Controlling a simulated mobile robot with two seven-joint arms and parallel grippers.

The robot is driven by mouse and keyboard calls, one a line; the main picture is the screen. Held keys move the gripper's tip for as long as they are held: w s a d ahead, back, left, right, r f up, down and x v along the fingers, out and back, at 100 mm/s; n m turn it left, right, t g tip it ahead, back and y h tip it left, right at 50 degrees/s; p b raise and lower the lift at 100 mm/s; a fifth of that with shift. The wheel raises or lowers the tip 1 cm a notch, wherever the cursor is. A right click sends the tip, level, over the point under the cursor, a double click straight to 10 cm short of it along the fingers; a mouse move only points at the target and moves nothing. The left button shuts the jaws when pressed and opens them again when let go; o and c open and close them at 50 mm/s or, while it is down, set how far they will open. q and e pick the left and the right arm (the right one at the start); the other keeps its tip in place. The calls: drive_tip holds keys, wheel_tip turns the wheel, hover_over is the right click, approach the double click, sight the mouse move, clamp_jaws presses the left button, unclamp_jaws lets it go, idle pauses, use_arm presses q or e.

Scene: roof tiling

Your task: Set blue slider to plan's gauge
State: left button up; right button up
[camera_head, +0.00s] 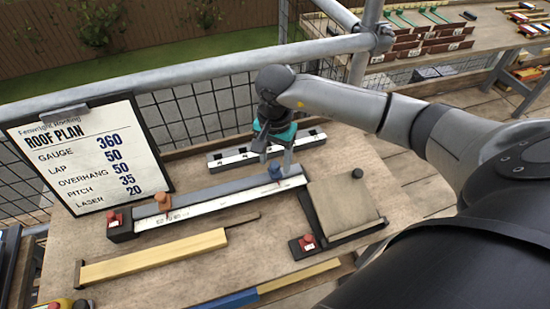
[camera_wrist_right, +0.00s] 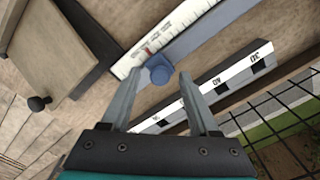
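The roof plan board (camera_head: 85,155) reads Gauge 360, Lap 50, Overhang 50, Pitch 35, Laser 20. A grey rail with a white scale (camera_head: 215,204) lies on the bench, its figures too small to read. The blue slider (camera_head: 276,173) is near its right end, and an orange slider (camera_head: 163,200) near its left end. My right gripper (camera_head: 277,165) points down at the blue slider. In the right wrist view the gripper (camera_wrist_right: 159,74) is open, with the blue slider's knob (camera_wrist_right: 159,70) between its fingertips and visible gaps beside it. My left gripper is out of view.
Behind the rail lies a second scale bar (camera_head: 265,149) with black marks. A hinged board with a knob (camera_head: 342,205) stands to the right. A yellow bar (camera_head: 155,256) lies in front. A scaffold tube (camera_head: 190,72) crosses behind the bench.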

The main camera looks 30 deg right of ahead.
clamp_jaws()
idle(1.3)
